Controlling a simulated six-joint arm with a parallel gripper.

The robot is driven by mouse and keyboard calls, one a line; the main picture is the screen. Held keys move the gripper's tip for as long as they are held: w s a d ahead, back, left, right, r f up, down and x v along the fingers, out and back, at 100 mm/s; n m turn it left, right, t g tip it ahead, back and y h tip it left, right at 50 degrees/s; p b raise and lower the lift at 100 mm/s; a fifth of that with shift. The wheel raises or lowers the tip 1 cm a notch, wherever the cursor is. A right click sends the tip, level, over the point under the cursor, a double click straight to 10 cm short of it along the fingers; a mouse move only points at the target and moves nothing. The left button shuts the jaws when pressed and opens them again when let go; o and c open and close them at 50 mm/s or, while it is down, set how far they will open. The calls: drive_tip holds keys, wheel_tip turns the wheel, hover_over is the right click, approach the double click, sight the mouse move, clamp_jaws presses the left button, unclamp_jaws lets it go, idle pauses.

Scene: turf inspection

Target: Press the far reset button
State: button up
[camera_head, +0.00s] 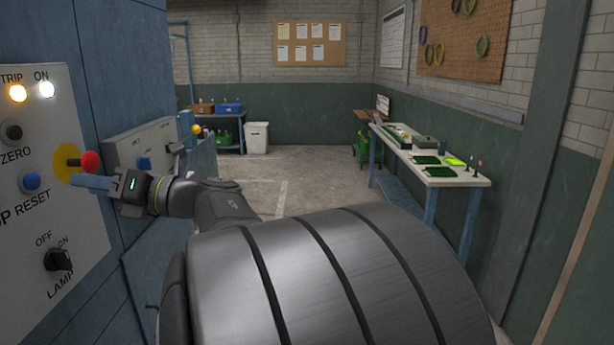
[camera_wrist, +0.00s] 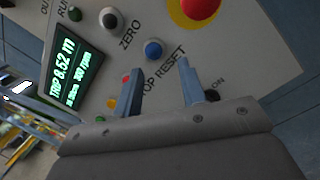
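A blue button (camera_head: 31,181) labelled RESET sits on the near grey panel (camera_head: 25,110). It also shows in the wrist view (camera_wrist: 153,50), just past the fingertips and roughly between them. A second, farther panel (camera_head: 125,150) carries a blue button or knob (camera_head: 144,163); its label is too small to read. My gripper (camera_wrist: 161,65) has its two blue fingers apart with nothing between them. In the head view my gripper (camera_head: 80,182) points left at the near panel, just right of the near blue button. I cannot tell whether the fingertips touch the panel.
A red stop button (camera_head: 90,162) on a yellow disc juts out above my fingers. A dark ZERO button (camera_head: 12,132) and a black LAMP knob (camera_head: 58,260) are close by. The wrist view shows a lit screen (camera_wrist: 72,73). A bench (camera_head: 440,178) stands at right; the floor between is clear.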

clamp_jaws()
idle(1.2)
